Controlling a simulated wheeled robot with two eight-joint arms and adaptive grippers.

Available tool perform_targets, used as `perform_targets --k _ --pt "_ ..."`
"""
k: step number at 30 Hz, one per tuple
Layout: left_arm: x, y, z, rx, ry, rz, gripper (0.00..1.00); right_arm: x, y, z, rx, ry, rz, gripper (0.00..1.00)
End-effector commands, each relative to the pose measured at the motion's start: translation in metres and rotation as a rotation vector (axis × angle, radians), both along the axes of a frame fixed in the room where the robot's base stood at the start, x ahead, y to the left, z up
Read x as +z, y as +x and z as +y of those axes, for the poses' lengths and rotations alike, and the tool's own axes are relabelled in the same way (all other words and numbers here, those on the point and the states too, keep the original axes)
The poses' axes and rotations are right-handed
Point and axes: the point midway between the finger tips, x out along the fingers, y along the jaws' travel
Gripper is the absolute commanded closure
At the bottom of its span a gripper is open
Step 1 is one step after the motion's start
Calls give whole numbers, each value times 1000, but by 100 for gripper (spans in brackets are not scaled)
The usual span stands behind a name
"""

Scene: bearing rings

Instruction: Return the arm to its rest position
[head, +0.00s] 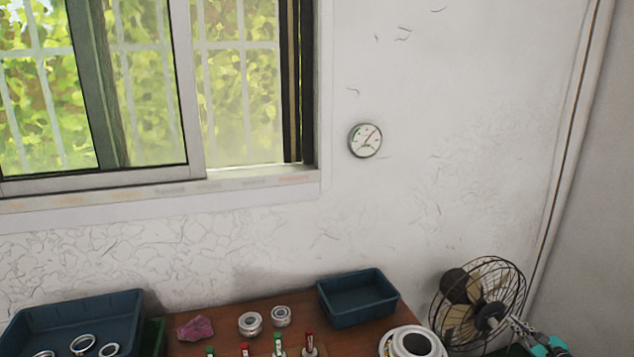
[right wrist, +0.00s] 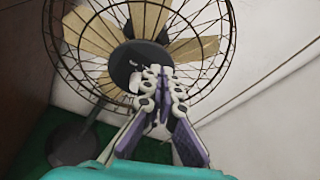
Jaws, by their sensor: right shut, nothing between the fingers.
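My right gripper (head: 522,327) is at the lower right of the head view, in front of the fan and apart from the table's things. In the right wrist view my right gripper (right wrist: 160,78) has its fingers together, with nothing between them. My left gripper is not in the head view. Several metal bearing rings (head: 82,345) lie in the blue tray (head: 120,300) at the lower left. Two more bearing rings (head: 250,324) stand on the brown table (head: 225,345), near its middle.
A caged fan (head: 480,300) stands right of the table, close behind my right gripper. An empty blue bin (head: 358,312), a white round part (head: 385,345), a crumpled pink cloth (head: 195,328) and several small bottles (head: 278,345) are on the table. A wall with a gauge (head: 365,140) is behind.

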Motion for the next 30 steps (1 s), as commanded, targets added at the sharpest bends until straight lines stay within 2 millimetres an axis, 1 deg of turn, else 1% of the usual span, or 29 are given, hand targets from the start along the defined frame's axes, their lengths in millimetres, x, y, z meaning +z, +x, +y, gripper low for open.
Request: perform_targets --k 1,2,3,4,5,6,8,9,11,12,14,15,17,18,20,22,23,24,26,27,29,30 --pt "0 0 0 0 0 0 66 29 8 12 -25 69 -32 100" --pt "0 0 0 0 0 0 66 48 13 18 -48 124 -55 100" --pt "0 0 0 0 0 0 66 76 19 27 -83 215 -90 100" --pt "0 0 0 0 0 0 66 98 22 35 -110 293 -119 100" --pt "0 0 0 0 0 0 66 120 24 43 -139 376 -146 100" --pt "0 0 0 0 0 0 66 147 25 53 -175 490 -181 100" --pt "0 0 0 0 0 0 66 183 24 68 -226 666 -228 100" --pt "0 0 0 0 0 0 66 203 20 77 -258 785 -255 100" --pt "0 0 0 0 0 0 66 228 12 92 -306 970 -291 100" --pt "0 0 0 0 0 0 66 242 5 102 -338 1095 -310 100" --pt "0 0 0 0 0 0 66 256 -8 117 -387 1283 -333 100" --pt "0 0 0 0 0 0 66 262 -19 128 -421 1410 -344 100" --pt "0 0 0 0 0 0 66 266 -36 144 -474 1600 -355 100" --pt "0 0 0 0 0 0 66 265 -49 156 -513 1727 -357 100" --pt "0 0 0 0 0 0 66 260 -70 176 -578 1917 -354 100" --pt "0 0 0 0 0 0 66 246 -97 200 -665 2133 -342 100" --pt "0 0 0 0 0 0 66 238 -109 212 -708 2223 -334 100" --pt "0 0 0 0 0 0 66 227 -126 227 -770 2340 -321 100" --pt "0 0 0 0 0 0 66 206 -154 253 -874 2507 -297 100" --pt "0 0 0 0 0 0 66 190 -173 270 -954 2612 -277 100" --pt "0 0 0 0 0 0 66 166 -204 298 -1090 2756 -246 100" --pt "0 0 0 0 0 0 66 150 -223 316 -1185 2836 -225 100"
